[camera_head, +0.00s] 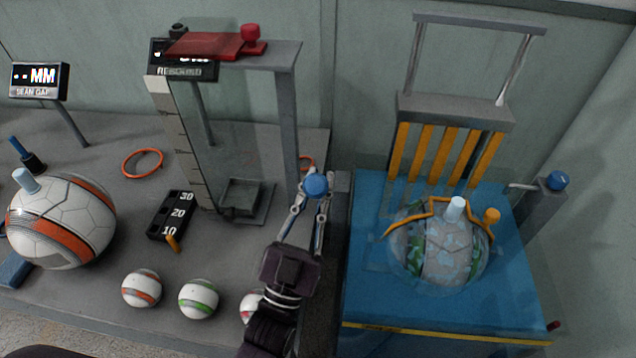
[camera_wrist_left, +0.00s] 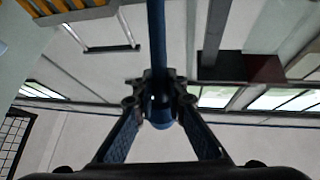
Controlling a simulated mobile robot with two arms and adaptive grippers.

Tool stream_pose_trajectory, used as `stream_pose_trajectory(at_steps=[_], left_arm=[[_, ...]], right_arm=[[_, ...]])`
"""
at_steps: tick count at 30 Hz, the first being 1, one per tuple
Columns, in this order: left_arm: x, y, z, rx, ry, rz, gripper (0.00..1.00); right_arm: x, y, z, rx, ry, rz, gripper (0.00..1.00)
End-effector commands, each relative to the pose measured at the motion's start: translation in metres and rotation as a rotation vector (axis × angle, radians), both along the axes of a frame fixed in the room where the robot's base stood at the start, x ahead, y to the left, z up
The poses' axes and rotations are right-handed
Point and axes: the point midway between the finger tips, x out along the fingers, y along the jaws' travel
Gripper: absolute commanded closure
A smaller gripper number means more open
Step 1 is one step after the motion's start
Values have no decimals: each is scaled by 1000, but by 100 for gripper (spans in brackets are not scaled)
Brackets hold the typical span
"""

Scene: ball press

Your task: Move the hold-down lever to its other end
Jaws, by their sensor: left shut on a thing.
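My left gripper (camera_head: 316,192) is shut on a blue handle with a rounded end (camera_head: 316,184), between the gauge stand and the blue press table. In the left wrist view the fingers (camera_wrist_left: 160,92) close around the blue rod (camera_wrist_left: 157,40); its rounded tip shows below them. Which part is the hold-down lever, and where the held rod is fixed, I cannot tell for sure. A patterned ball (camera_head: 447,255) sits on the blue press table (camera_head: 375,300), with an orange bar (camera_head: 432,200) around its top and an orange knob (camera_head: 492,216) at its right. My right gripper is not in view.
A grey post with a blue knob (camera_head: 557,180) stands right of the press. The gauge stand (camera_head: 287,125) rises left of my gripper. Small balls (camera_head: 198,298) and a scale block (camera_head: 172,213) lie on the grey bench. A large ball (camera_head: 62,222) sits far left.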

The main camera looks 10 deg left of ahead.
Motion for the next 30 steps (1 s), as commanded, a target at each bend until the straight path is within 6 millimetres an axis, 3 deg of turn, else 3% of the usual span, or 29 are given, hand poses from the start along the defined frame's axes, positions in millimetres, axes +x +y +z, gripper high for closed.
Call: stream_pose_trajectory(at_steps=[6, 17, 25, 30], left_arm=[[0, 0, -1, 1, 2, -1, 70], [-4, 1, -4, 1, 4, 0, 70], [-45, 11, -34, 2, 10, -1, 70], [-86, 21, -31, 2, 8, -1, 70]], right_arm=[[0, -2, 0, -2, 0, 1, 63], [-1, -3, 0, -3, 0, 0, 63], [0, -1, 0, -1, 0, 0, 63], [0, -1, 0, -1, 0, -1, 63]])
